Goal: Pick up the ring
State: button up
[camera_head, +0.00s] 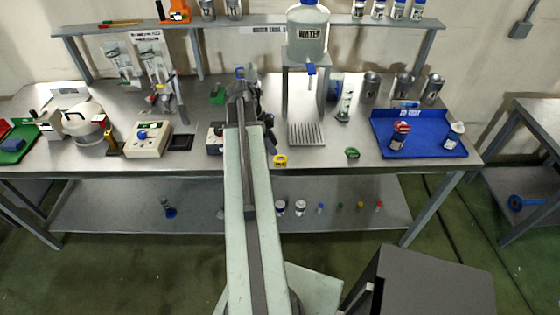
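I cannot tell for sure which thing is the ring. A small yellow ring-like piece (281,160) lies near the table's front edge, just right of my arm. A small green ring-like piece (352,153) lies farther right, near the same edge. My gripper (242,78) is at the far end of my outstretched arm, over the back middle of the metal table (200,142). A small blue part shows at its tip. The arm hides most of the gripper, so its fingers and anything between them are unclear.
A water tank (308,32) stands on a stand right of my gripper. A blue tray (377,147) holds bottles at right. A white device (149,139) and a round white vessel (83,120) stand at left. An upper shelf (265,27) runs along the back.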

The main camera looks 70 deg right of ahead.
aim_at(279, 161)
jog(key=b+x, duration=0.4)
jog(key=x, duration=0.1)
jog(key=b+x, duration=0.2)
jog(key=b, duration=0.1)
jog(key=shift+w+a+f, duration=0.1)
jog(key=shift+a+f, duration=0.25)
jog(key=shift+f, duration=0.2)
jog(key=shift+r, duration=0.15)
grip_shut()
